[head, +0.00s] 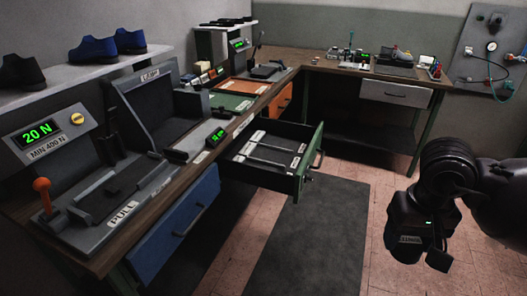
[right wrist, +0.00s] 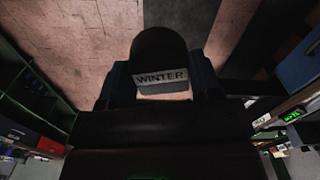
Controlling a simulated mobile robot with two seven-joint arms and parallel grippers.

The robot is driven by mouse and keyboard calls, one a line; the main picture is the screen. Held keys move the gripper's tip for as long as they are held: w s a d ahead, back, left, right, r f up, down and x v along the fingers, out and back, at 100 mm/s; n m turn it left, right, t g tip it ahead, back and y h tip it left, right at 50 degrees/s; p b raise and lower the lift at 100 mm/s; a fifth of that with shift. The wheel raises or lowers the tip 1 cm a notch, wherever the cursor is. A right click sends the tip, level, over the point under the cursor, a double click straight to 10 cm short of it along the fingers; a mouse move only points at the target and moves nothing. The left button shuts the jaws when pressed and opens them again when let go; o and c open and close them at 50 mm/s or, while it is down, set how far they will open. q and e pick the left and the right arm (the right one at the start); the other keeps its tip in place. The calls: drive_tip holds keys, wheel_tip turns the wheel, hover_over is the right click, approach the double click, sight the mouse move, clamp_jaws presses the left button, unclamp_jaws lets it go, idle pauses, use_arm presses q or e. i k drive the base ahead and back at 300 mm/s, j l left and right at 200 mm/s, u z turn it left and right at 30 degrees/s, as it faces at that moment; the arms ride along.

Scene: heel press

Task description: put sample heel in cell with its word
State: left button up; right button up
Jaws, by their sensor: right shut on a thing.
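My right gripper (head: 422,246) hangs over the floor at the right of the head view, apart from the bench. In the right wrist view its fingers (right wrist: 160,88) are shut on a dark sample heel (right wrist: 160,50) with a white label reading WINTER. In the head view the heel is hard to tell from the dark gripper. An open drawer (head: 303,176) with a green front stands out from the bench. Dividers split it into cells with small white labels, too small to read. My left gripper is not in view.
A press (head: 110,195) with an orange-knobbed lever and a 20 N display stands on the near bench (head: 80,255). A closed blue drawer (head: 178,228) is below. A shelf (head: 85,72) holds shoes. Clear floor with a dark mat (head: 315,235) lies between drawer and gripper.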

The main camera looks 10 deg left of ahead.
sight(276, 158)
drive_tip(key=i+l+u, duration=0.45)
drive_tip(key=l, duration=0.15)
drive_tip(key=i+l+u, duration=0.2)
drive_tip(key=l, duration=0.2)
drive_tip(key=i+l+u, duration=0.25)
drive_tip(key=l+u, duration=0.2)
drive_tip(key=l, duration=0.3)
drive_tip(key=i+l+u, duration=0.1)
drive_tip(key=l+u, duration=0.15)
drive_tip(key=l, duration=0.2)
drive_tip(key=l+u, duration=0.2)
drive_tip(key=l, duration=0.25)
drive_tip(key=i+l+u, duration=0.2)
drive_tip(key=l, duration=0.15)
drive_tip(key=i+l+u, duration=0.2)
drive_tip(key=l, duration=0.15)
drive_tip(key=i+l+u, duration=0.35)
drive_tip(key=l+u, duration=0.15)
drive_tip(key=l, duration=0.15)
